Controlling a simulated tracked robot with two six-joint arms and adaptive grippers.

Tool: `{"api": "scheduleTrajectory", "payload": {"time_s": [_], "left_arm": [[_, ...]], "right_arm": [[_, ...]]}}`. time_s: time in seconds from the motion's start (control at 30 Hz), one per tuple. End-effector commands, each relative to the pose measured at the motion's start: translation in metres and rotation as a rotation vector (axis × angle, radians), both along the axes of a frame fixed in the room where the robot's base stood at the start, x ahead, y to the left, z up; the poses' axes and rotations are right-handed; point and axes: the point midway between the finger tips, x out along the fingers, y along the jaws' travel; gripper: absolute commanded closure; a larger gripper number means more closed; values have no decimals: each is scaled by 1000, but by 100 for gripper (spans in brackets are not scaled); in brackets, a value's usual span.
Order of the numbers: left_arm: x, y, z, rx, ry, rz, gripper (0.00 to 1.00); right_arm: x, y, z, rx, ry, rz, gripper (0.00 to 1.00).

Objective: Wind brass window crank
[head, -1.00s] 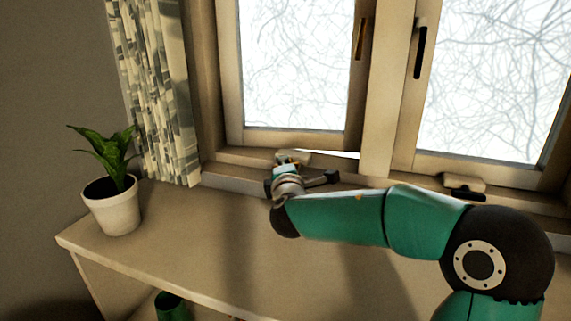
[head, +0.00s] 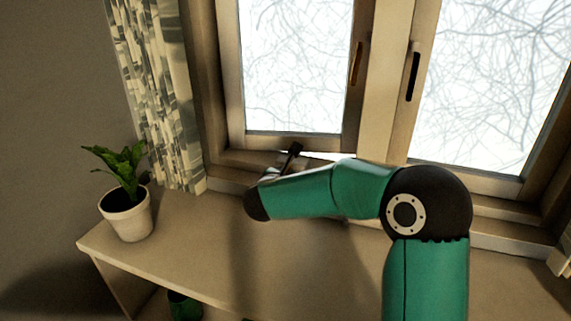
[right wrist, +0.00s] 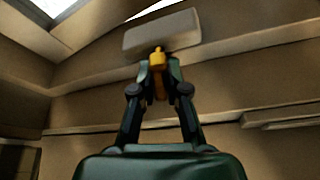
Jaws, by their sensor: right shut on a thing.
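The brass crank (right wrist: 157,61) shows in the right wrist view as a small golden knob and arm in front of a pale rounded housing (right wrist: 162,31) at the foot of the window frame. My right gripper (right wrist: 160,68) is shut on the crank, a fingertip on either side of it. In the head view my right gripper (head: 287,163) is at the sill under the left window, a dark part of it sticking up. My own arm hides the crank and most of the gripper there. My left gripper is not in view.
A potted plant (head: 125,213) stands at the left end of the wooden ledge (head: 200,240), by a patterned curtain (head: 160,95). The left window (head: 293,70) has a brass handle (head: 356,65); the right one has a dark handle (head: 412,77). The ledge's front is clear.

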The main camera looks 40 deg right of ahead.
Motion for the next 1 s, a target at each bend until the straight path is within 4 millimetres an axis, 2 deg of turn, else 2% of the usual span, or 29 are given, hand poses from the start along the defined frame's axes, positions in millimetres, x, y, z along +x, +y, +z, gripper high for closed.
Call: {"api": "scheduleTrajectory", "payload": {"time_s": [0.03, 0.1, 0.4, 1.0], "left_arm": [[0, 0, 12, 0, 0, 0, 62], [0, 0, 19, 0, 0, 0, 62], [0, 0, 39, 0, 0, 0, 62], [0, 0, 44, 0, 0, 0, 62]], "right_arm": [[0, 2, 1, -13, 47, 3, 100], [0, 2, 1, -40, 97, 4, 100], [0, 2, -2, -124, 257, 4, 100], [0, 1, -4, -156, 317, 4, 100]]}}
